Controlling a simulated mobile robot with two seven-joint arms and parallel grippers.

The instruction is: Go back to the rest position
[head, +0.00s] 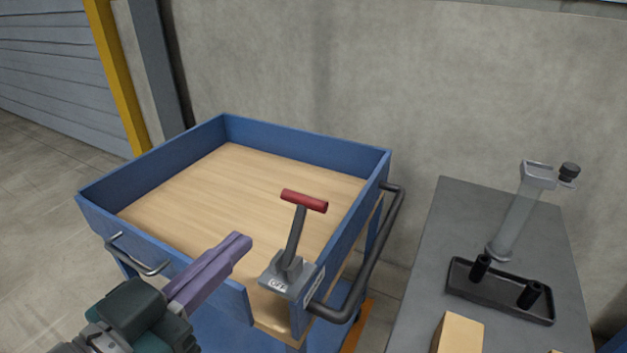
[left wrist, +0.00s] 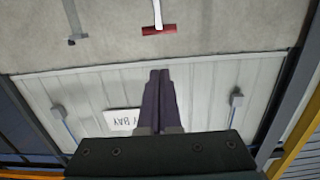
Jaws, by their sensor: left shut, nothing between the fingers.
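My left gripper (head: 240,244) comes in from the lower left in the head view. Its purple fingers are shut with nothing between them, in front of the near wall of a blue cart. In the left wrist view its fingers (left wrist: 160,76) lie together and point up the picture toward a pale panelled surface. My right gripper does not show in either view.
The blue cart (head: 160,165) has an empty wooden bed. A lever with a red handle (head: 304,201) stands at its near right corner, right of my left gripper. A grey table (head: 465,205) at right carries a black tray (head: 505,297) and a grey post (head: 515,220).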

